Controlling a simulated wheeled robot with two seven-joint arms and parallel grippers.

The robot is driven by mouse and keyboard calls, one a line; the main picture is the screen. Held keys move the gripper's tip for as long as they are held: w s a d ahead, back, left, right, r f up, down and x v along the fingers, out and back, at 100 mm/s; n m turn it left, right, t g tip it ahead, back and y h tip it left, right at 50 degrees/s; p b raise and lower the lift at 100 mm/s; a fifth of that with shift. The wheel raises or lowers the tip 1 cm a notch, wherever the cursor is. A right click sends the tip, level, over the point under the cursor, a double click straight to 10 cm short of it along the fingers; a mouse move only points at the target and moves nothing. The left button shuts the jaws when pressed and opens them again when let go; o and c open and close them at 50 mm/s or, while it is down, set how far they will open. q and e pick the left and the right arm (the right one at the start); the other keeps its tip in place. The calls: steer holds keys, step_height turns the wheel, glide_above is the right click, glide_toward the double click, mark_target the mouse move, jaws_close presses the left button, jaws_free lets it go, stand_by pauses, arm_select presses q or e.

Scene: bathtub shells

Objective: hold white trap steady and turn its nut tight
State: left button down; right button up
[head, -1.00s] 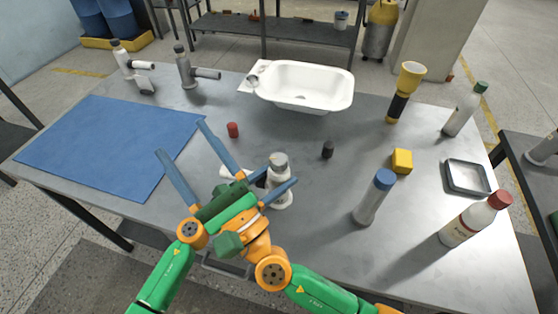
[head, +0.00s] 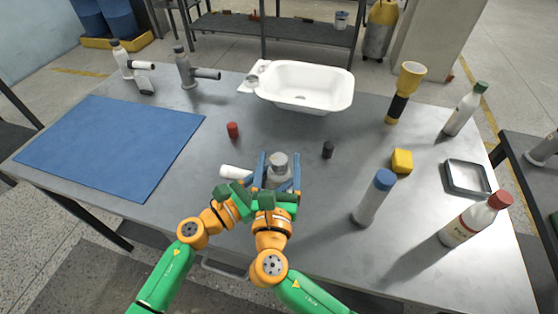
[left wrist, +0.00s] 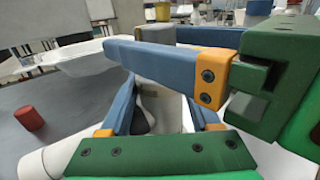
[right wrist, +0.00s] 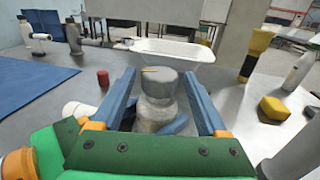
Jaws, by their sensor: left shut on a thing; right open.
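The white trap stands on the grey table, its body (right wrist: 155,118) upright and its white side pipe (head: 235,172) reaching left. Its grey nut (head: 279,160) sits on top and also shows in the right wrist view (right wrist: 160,83). My left gripper (left wrist: 160,100) is shut on the trap's body, low down under the nut; in the head view my arms partly hide this grip. My right gripper (right wrist: 158,76) is open, one finger on each side of the nut, with a gap at both sides. A right gripper finger crosses the left wrist view and partly covers the nut.
A red cap (head: 232,130) and a black cap (head: 328,150) stand behind the trap. A blue-capped bottle (head: 374,197) and a yellow block (head: 402,161) are to the right. A white basin (head: 305,87) stands at the back, a blue mat (head: 110,145) at the left.

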steer(key=shift+w, duration=0.15)
jaws_close()
steer(key=shift+n+y, duration=0.4)
steer(key=shift+y, duration=0.2)
steer(key=n+y, duration=0.2)
steer(key=y, duration=0.1)
steer(key=shift+d, duration=0.1)
steer(key=n+g+y, duration=0.1)
steer(key=n+y, duration=0.2)
steer(key=y, duration=0.2)
steer(key=shift+n+y, duration=0.3)
steer(key=shift+n, duration=0.1)
steer(key=n+g+y, duration=0.5)
steer(key=g+y, duration=0.1)
steer(key=y, duration=0.1)
steer(key=shift+w+n, duration=0.1)
steer(key=shift+n, duration=0.2)
steer(key=shift+n+g, duration=0.3)
steer(key=shift+g, duration=0.2)
